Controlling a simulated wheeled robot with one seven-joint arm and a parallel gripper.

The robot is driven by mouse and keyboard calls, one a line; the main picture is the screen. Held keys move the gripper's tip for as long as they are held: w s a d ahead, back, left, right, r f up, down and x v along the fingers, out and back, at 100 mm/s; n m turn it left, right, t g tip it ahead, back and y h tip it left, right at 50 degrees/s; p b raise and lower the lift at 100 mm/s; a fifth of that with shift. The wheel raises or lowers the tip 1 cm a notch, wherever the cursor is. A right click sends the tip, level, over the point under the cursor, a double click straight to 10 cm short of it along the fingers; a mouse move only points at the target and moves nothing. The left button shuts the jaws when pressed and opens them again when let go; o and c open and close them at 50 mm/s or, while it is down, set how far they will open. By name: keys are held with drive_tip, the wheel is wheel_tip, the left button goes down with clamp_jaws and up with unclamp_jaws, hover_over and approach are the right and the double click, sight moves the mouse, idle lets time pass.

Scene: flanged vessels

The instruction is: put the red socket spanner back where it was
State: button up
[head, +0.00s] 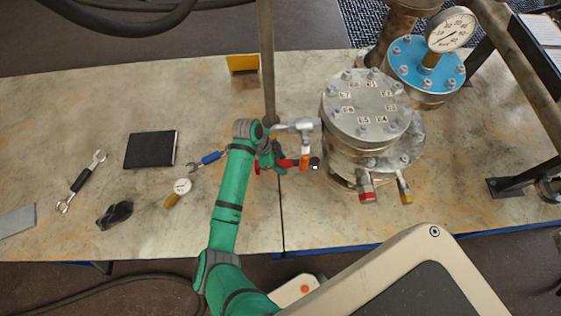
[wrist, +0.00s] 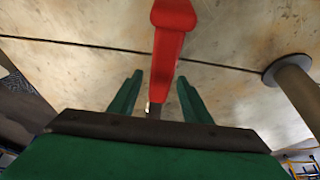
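The red socket spanner (wrist: 170,45) shows in the wrist view, its red handle running down the middle between my gripper's two green fingers. My gripper (wrist: 159,78) is open around the handle, with a clear gap at the left finger and a narrow one at the right. In the head view my gripper (head: 272,160) is over the table seam, left of the flanged vessel. The red spanner (head: 288,163) sticks out to its right there, partly hidden. I cannot tell whether it touches the table.
The grey flanged vessel (head: 366,104) with a valve with an orange handle (head: 305,155) stands close right of my gripper. A thin upright post (head: 266,60) stands just behind.

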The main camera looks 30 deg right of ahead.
drive_tip(key=v, duration=1.2)
idle(0.6)
